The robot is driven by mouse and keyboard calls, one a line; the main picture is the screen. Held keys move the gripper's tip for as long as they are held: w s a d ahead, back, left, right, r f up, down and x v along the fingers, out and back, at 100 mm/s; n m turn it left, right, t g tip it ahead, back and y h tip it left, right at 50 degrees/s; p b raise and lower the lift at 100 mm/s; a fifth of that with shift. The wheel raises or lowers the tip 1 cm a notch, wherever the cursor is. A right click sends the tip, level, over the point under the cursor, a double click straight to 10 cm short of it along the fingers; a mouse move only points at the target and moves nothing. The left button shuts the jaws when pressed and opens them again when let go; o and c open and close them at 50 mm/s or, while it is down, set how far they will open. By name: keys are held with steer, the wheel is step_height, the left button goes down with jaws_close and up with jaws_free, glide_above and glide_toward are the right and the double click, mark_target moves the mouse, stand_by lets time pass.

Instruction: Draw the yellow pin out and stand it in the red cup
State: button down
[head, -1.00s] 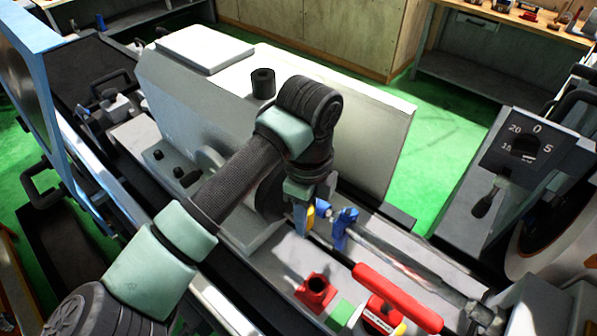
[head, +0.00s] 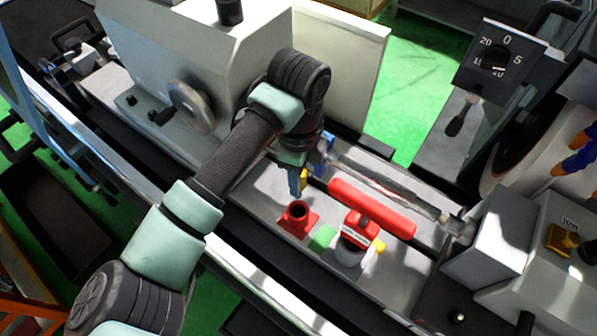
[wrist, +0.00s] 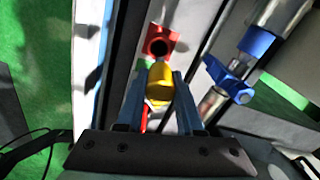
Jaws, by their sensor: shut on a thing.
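The yellow pin (head: 304,181) is held between the blue fingers of my gripper (head: 297,184), clear of the blue clamp (head: 325,148). In the wrist view the pin (wrist: 159,84) sits between the two blue fingertips (wrist: 158,92), and its lower part is hard to make out. The red cup (head: 298,217) stands on the machine bed with its round dark opening up. My gripper is close to the cup, a little above it. In the wrist view the cup (wrist: 172,37) shows just beyond the pin, with its opening empty.
A long shaft (head: 390,183) runs behind. The grey headstock (head: 185,50) rises at the back left.

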steer(key=b, duration=0.3)
glide_toward(298, 204)
steer(key=shift+s+f, duration=0.15)
steer(key=shift+s, duration=0.7)
steer(key=shift+f+b, duration=1.65)
steer(key=shift+f, duration=1.4)
stand_by(0.8)
steer(key=shift+c, duration=2.3)
jaws_free()
steer(key=shift+r, duration=0.1)
step_height(298, 204, up, 13)
steer(key=shift+d+f+b, duration=0.1)
steer(key=shift+b, duration=1.15)
